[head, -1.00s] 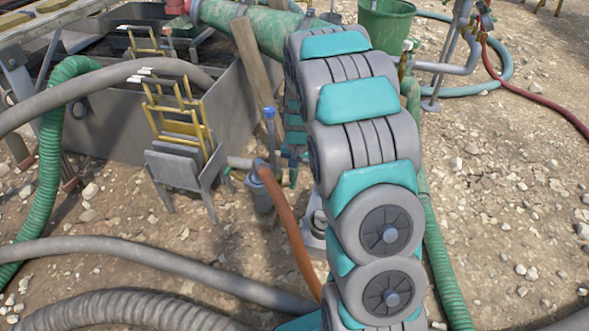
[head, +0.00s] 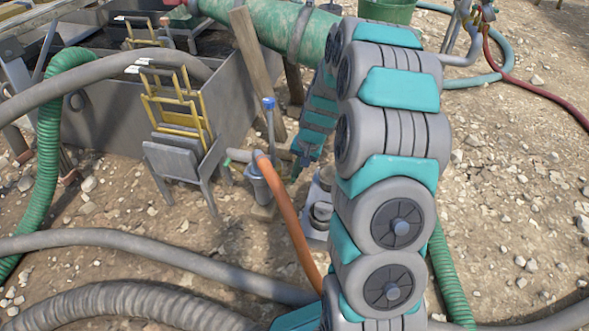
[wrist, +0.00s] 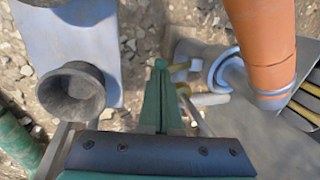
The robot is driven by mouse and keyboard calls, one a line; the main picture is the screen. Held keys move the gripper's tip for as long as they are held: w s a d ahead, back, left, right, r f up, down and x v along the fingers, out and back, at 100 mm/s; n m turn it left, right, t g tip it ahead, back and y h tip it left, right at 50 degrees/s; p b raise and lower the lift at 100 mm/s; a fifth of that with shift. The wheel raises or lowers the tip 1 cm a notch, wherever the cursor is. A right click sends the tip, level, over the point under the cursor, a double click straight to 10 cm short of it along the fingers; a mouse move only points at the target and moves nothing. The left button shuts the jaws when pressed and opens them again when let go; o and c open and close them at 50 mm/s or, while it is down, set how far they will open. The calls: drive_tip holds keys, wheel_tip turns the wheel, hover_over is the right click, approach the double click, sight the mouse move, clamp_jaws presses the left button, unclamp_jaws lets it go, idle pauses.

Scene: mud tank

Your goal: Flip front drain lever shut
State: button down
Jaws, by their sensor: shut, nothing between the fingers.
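A lever with a blue grip (head: 268,104) stands upright beside the grey drain fitting (head: 262,185) in front of the tank. An orange hose (head: 290,222) runs from the fitting, and it also shows in the wrist view (wrist: 268,40). My gripper (head: 294,175) is low, just right of the lever and fitting, pointing down. In the wrist view its green fingers (wrist: 159,66) are together and empty. A short pale rod end (wrist: 210,99) lies just right of the fingers there; I cannot tell whether it belongs to the lever.
The grey tank wall (head: 110,130) is behind, with a wooden post (head: 256,75) leaning on it. A yellow-framed stand (head: 178,110) is left. A grey block with round fittings (head: 319,210) stands close right of my gripper. Thick grey hoses (head: 150,258) cross the front.

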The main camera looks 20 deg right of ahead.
wheel_tip(320, 180, down, 6)
drive_tip(key=s+d+y, duration=0.1)
drive_tip(key=d, duration=0.1)
drive_tip(key=shift+s+t, duration=0.2)
drive_tip(key=shift+t, duration=0.2)
idle(0.4)
drive_tip(key=shift+f+p, duration=0.2)
drive_tip(key=shift+p, duration=0.1)
drive_tip(key=shift+r, duration=0.15)
drive_tip(key=shift+r+p, duration=0.35)
drive_tip(key=shift+r, duration=0.3)
